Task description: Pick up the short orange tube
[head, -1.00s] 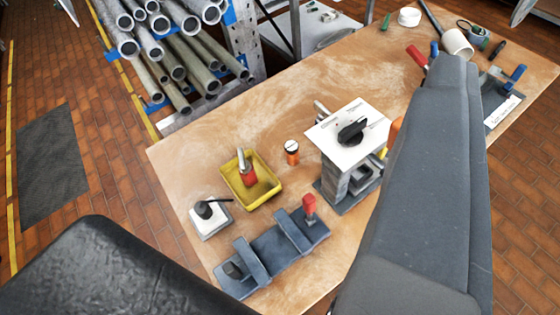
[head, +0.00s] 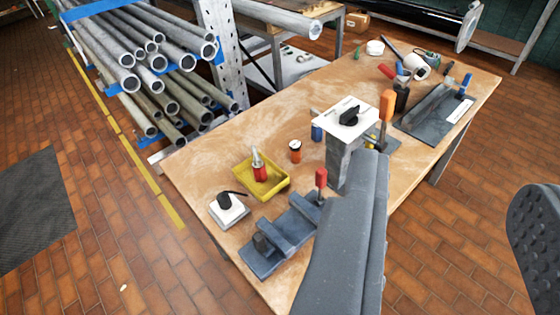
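The short orange tube (head: 295,152) stands upright on the wooden table (head: 222,161), with a pale rim and dark top. It is between the yellow tray (head: 240,179) and the block with a white top plate and black knob (head: 350,117). My dark grey arm covers the lower middle of the head view, to the right of and nearer than the tube. My gripper is not visible, so its state does not show.
The yellow tray holds a red item (head: 259,171). A white box with a black knob (head: 227,209) and a blue-grey clamp fixture (head: 274,242) are nearby. An orange-handled tool (head: 387,106) rises beside the block. A rack of metal pipes (head: 150,60) stands behind left.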

